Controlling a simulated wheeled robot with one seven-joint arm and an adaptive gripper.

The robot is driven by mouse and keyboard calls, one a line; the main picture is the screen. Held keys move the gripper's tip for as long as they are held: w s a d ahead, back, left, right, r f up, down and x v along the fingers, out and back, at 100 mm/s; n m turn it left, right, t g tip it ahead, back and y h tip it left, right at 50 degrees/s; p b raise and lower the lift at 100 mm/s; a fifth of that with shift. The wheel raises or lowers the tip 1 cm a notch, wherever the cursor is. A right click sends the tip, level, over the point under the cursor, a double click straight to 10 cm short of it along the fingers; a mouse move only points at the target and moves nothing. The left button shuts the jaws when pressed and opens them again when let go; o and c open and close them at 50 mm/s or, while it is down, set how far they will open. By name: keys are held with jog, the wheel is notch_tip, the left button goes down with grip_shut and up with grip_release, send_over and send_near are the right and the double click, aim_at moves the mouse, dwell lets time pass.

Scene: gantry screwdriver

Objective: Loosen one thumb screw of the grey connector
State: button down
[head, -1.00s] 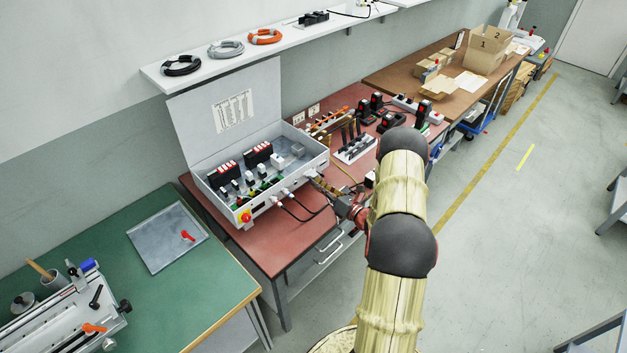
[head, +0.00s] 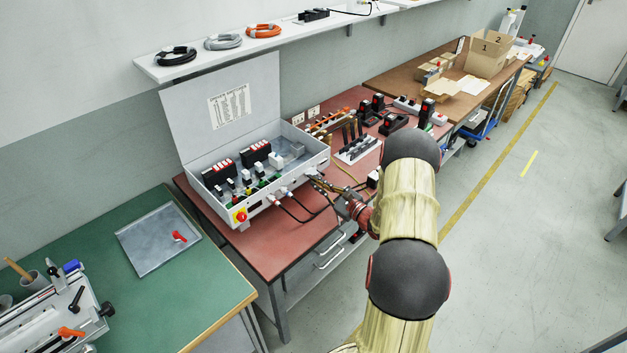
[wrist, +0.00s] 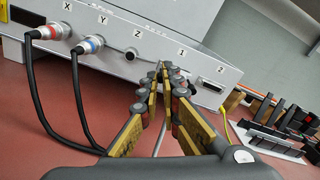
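The control box (head: 285,190) stands open on the red bench, and its front panel (wrist: 125,62) fills the upper wrist view. My gripper (wrist: 164,72) points at the panel just below label 1, with its fingertips close together. It also shows at the box's right front in the head view (head: 314,182). The grey connector at port 1 is mostly hidden behind the fingertips, and its thumb screws cannot be made out. A thin grey cable (wrist: 161,140) hangs between the fingers. Whether the fingertips grip anything is not clear.
Black cables with red-ringed (wrist: 42,33) and blue-ringed (wrist: 90,45) plugs hang left of my gripper at X and Y. Port 2 (wrist: 212,84) is to the right. The bench front (head: 270,255) is clear.

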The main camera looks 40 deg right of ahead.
jog(key=n+b, duration=0.3)
jog(key=shift+d+f, duration=0.1)
jog(key=shift+f, duration=0.25)
jog(key=n+b, duration=0.3)
jog(key=b, duration=0.1)
jog(key=shift+r+n+p, duration=0.3)
jog(key=shift+n+p, duration=0.1)
jog(key=shift+n, duration=0.3)
jog(key=n, duration=0.2)
jog(key=shift+n, duration=0.3)
jog(key=c, duration=2.2)
grip_release()
jog(key=shift+r, duration=0.1)
